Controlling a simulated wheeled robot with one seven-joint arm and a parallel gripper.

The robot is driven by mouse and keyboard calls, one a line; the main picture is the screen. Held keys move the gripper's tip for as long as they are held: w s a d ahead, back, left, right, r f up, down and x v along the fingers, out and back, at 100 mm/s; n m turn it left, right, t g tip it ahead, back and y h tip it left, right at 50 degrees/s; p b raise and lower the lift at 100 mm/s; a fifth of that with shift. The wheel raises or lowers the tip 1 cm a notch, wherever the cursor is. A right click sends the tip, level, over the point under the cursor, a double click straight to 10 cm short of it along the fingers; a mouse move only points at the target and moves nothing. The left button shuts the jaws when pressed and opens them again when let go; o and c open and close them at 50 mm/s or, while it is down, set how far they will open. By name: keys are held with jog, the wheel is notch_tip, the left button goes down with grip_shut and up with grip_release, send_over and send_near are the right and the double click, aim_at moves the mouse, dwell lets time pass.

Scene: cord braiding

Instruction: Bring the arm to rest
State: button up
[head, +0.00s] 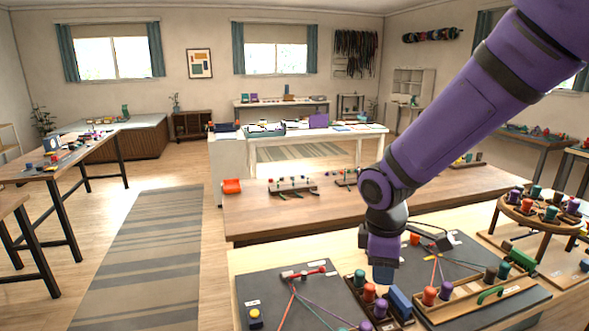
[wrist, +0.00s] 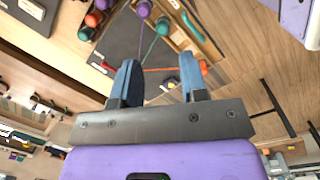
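My arm is purple with black joints and reaches down from the upper right in the head view. My gripper (head: 384,274) hangs above the front worktable (head: 240,265), over the gap between two dark mats. In the wrist view my gripper (wrist: 160,78) shows two blue fingers standing apart, with nothing held between them. A dark mat (head: 283,293) with red, purple and green cords is at left below it. A second mat (head: 450,258) with cords lies to the right.
A small box with a yellow button (head: 255,315) sits on the left mat. A round stand (head: 540,212) with several spools rises at right. A long wooden table (head: 350,212) is behind. Floor at left is open around a striped rug (head: 140,260).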

jog(key=s+d+r+m+t, duration=0.2)
jog(key=s+d+r+m, duration=0.4)
jog(key=s+r+m, duration=0.1)
jog(key=s+d+r+m+t+y, duration=0.1)
jog(key=s+d+r+m+t, duration=0.2)
jog(key=s+d+r+m, duration=0.4)
jog(key=v, duration=0.5)
jog(key=shift+s+d+f, duration=0.2)
jog(key=shift+s, duration=0.2)
dwell(0.6)
